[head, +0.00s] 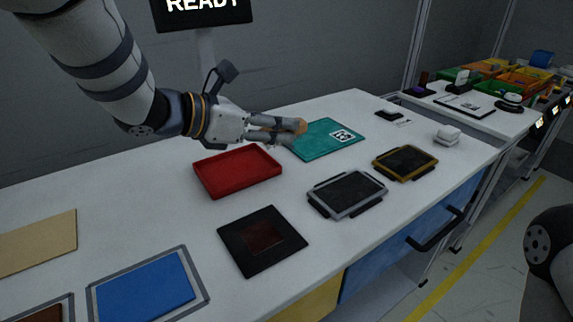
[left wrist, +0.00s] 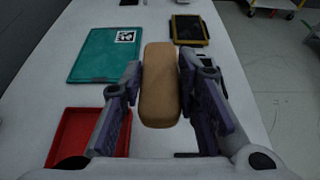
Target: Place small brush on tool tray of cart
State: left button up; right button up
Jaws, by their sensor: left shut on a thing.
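My left gripper (head: 300,126) is shut on a tan, rounded block (left wrist: 160,85), which looks like the small brush; no bristles show. In the left wrist view the block sits between the two fingers (left wrist: 163,95) and reaches beyond their tips. In the head view only a little of the block shows at the fingertips, above the white worktop (head: 180,226). An empty red tray (head: 238,171) lies below and left of the fingertips; it also shows at lower left in the left wrist view (left wrist: 75,132). Which surface is the cart's tool tray is unclear. My right gripper is not in view.
A teal mat (head: 318,141) with a printed marker lies just behind the fingertips. A grey-framed tray (head: 346,193), a yellow-framed tray (head: 405,161) and a black square tray (head: 262,240) lie nearer the front. A READY screen (head: 203,10) stands behind. Bare worktop lies between the trays.

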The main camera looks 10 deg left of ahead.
pick_arm(q)
jog(key=w+d+f, duration=0.1)
jog(key=w+f, duration=0.2)
jog(key=w+d+f+b, duration=0.1)
jog(key=w+f, duration=0.2)
jog(key=w+d+f+b, duration=0.1)
jog(key=w+d+f, duration=0.1)
jog(key=w+f, duration=0.1)
jog(key=shift+w+d, duration=0.1)
jog(key=shift+w, duration=0.1)
jog(key=shift+w+d+f, duration=0.1)
jog(key=shift+w+f, duration=0.05)
jog(key=shift+f, duration=1.45)
jog(key=o, duration=1.1)
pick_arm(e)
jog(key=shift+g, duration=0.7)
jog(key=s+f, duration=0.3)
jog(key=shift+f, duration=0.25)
pick_arm(q)
jog(key=shift+o, duration=0.2)
